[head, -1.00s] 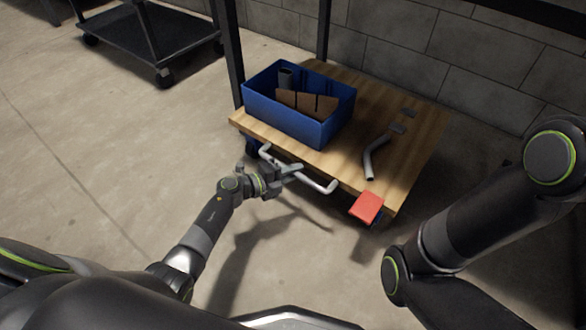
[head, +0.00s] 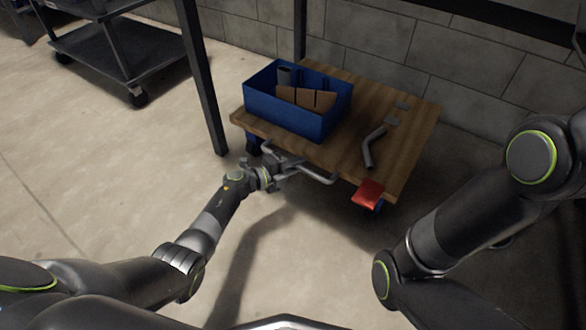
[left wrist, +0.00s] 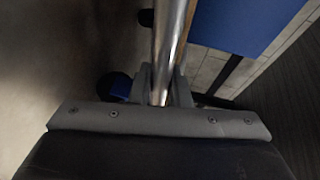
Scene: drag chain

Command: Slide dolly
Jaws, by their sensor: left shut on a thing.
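The dolly (head: 408,150) is a low wooden platform with a pale metal handle (head: 322,180) along its near edge. My left gripper (head: 283,170) is shut on the handle bar. In the left wrist view the shiny bar (left wrist: 172,45) runs up from between the fingers of the gripper (left wrist: 163,95). A blue bin (head: 300,122) with brown dividers and a grey cylinder stands on the dolly's left half. A red pedal (head: 368,194) sticks out at the near right corner. My right gripper is outside the head view; only its arm shows at right.
A bent grey tube (head: 372,148) and small grey plates (head: 394,120) lie on the dolly. A dark post (head: 203,85) stands close to its left. A black cart (head: 118,55) is at the back left. A block wall (head: 375,62) is behind. The floor in front and left is open.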

